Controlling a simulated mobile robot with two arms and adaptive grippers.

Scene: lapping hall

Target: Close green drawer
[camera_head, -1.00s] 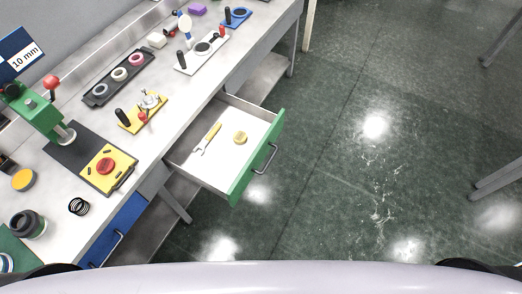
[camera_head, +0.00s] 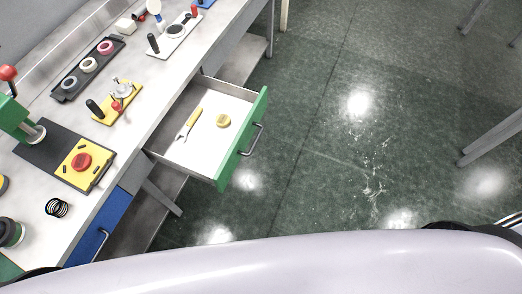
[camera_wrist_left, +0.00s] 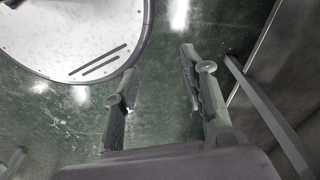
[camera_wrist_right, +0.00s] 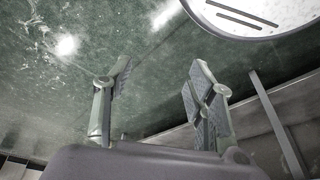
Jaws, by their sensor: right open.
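The green drawer (camera_head: 243,139) is pulled out of the workbench, with its green front and dark bar handle (camera_head: 252,139) facing the aisle. A yellow-handled wrench (camera_head: 189,124) and a round yellow piece (camera_head: 223,120) lie in it. My left gripper (camera_wrist_left: 157,75) shows in its wrist view with fingers apart and nothing between them. My right gripper (camera_wrist_right: 159,80) is also open and empty over the floor. Neither gripper shows in the head view, and the drawer is not recognisable in the wrist views.
The bench top (camera_head: 146,118) carries a yellow fixture with a red button (camera_head: 81,162), a black tray of rings (camera_head: 88,66) and a green press (camera_head: 18,122). A blue drawer (camera_head: 103,232) sits shut nearer me. The green floor right of the drawer is clear; grey legs (camera_head: 492,140) stand at far right.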

